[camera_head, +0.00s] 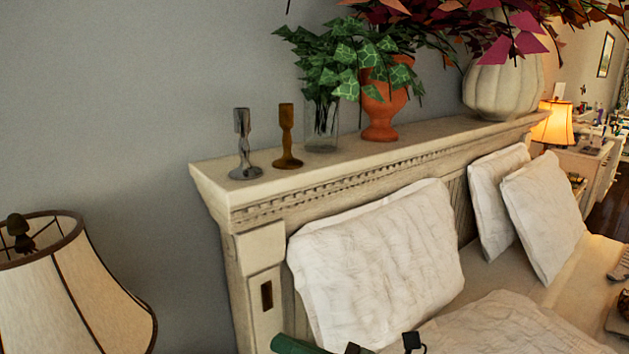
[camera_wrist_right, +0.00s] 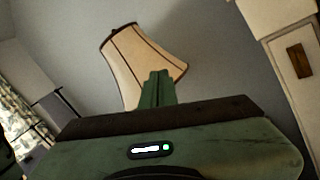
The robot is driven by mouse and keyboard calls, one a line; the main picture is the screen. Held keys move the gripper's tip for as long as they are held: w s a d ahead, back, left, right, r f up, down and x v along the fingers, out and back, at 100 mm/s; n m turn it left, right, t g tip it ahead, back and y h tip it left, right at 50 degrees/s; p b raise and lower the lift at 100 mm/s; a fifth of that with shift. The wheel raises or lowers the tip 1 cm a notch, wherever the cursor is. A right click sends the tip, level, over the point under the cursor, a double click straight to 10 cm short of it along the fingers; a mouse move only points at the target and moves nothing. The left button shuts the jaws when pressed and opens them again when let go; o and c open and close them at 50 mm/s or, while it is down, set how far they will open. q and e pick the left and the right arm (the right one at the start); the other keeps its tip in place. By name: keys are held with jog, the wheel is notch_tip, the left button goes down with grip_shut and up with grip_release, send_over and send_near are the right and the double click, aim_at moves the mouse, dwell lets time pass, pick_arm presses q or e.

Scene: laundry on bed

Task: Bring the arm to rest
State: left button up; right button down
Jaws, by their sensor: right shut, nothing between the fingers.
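My right gripper (camera_wrist_right: 157,88) shows in the right wrist view as a green body with its fingers together, shut and empty. Its fingers overlap the lower part of a cream lampshade (camera_wrist_right: 130,55) in that view; I see no contact. In the head view, a green part of my right arm (camera_head: 298,345) and small dark parts show at the bottom edge, in front of the bed. The rest of the arm is cut off below the picture. My left gripper is not in view.
The bed's cream headboard (camera_head: 235,215) carries candlesticks (camera_head: 286,137), a leafy plant in a glass, an orange vase (camera_head: 383,105) and a white pumpkin-shaped vase (camera_head: 500,85). White pillows (camera_head: 380,255) lean below. The lampshade (camera_head: 70,290) stands left. The grey wall is bare.

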jog(key=w+d+r+m+t+h, duration=0.1)
jog(key=w+d+m+t+h, duration=0.35)
jog(key=m, duration=0.65)
jog(key=w+d+r+m+t+h, duration=0.1)
jog(key=d+m+t+h, duration=0.4)
jog(key=d+m+t, duration=0.4)
jog(key=s+d+f+m+g+h, duration=0.4)
jog(key=d+f+m+h, duration=0.1)
jog(key=f+m, duration=0.4)
jog(key=s+d+f+m+g+h, duration=0.35)
jog(key=d+f+m+h, duration=0.2)
jog(key=f+m, duration=0.35)
jog(key=s+f+m+g+y, duration=0.1)
jog(key=s+f+m+g, duration=0.1)
jog(key=s+f+g, duration=0.55)
jog(key=s+f+m+g+y, duration=0.15)
jog(key=s+f, duration=0.25)
jog(key=s, duration=0.7)
notch_tip(320, 180, down, 32)
jog(key=s+g+b, duration=0.2)
jog(key=b, duration=0.4)
jog(key=s+d+f+g+b, duration=0.1)
jog(key=s+d+f+b, duration=0.2)
jog(key=s+f, duration=1.4)
notch_tip(320, 180, down, 4)
jog(key=shift+r+h+b, duration=0.2)
jog(key=shift+h+b, duration=0.25)
jog(key=shift+b, duration=0.05)
